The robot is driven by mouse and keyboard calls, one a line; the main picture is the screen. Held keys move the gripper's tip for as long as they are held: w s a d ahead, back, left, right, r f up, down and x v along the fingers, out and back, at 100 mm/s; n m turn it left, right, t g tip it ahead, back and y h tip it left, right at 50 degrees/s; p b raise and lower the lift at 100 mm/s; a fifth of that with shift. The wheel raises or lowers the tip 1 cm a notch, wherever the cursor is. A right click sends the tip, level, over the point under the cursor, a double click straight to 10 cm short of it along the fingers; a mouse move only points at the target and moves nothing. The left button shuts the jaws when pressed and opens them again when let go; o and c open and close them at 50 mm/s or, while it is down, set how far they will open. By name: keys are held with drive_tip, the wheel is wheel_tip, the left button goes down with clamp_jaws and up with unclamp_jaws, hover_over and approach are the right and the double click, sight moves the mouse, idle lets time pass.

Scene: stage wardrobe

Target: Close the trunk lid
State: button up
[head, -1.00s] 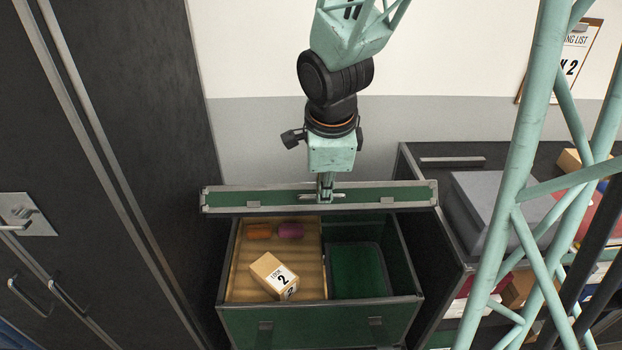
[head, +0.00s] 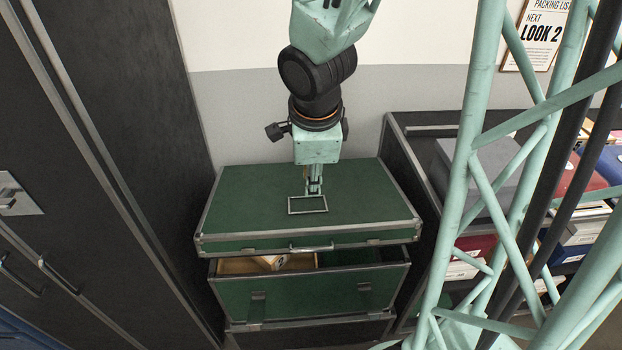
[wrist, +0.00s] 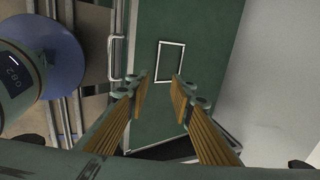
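The green trunk lid (head: 265,205) with metal edging is tilted low over the trunk body (head: 285,295) in the head view. A dark gap shows between the lid's front edge and the body. A silver frame (head: 308,205) and a front handle (head: 311,248) are on the lid. My gripper (head: 314,188) points down over the lid, just behind the frame; I cannot tell whether it touches. In the wrist view the lid (wrist: 205,35) fills the middle, and my gripper (wrist: 162,92) has its two fingers spread with nothing between them.
Through the gap, part of a labelled box (head: 272,262) shows inside the trunk. A dark cabinet (head: 110,150) stands close on the left. A shelf unit with a grey box (head: 455,170) and coloured binders stands on the right. A wall is behind.

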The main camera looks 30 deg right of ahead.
drive_tip(key=shift+r, duration=0.1)
drive_tip(key=v, duration=1.2)
drive_tip(key=shift+d, duration=0.15)
idle(0.6)
idle(0.5)
drive_tip(key=s+a+r+n, duration=0.4)
drive_tip(key=s+r+n, duration=0.1)
drive_tip(key=s+n, duration=0.4)
drive_tip(key=s+a+r+n+y, duration=0.1)
drive_tip(key=s+a+r+n, duration=0.2)
drive_tip(key=s+n, duration=0.6)
drive_tip(key=shift+s+a+r+n+t+y+p, duration=0.3)
drive_tip(key=shift+r+n, duration=0.65)
drive_tip(key=shift+n, duration=1.65)
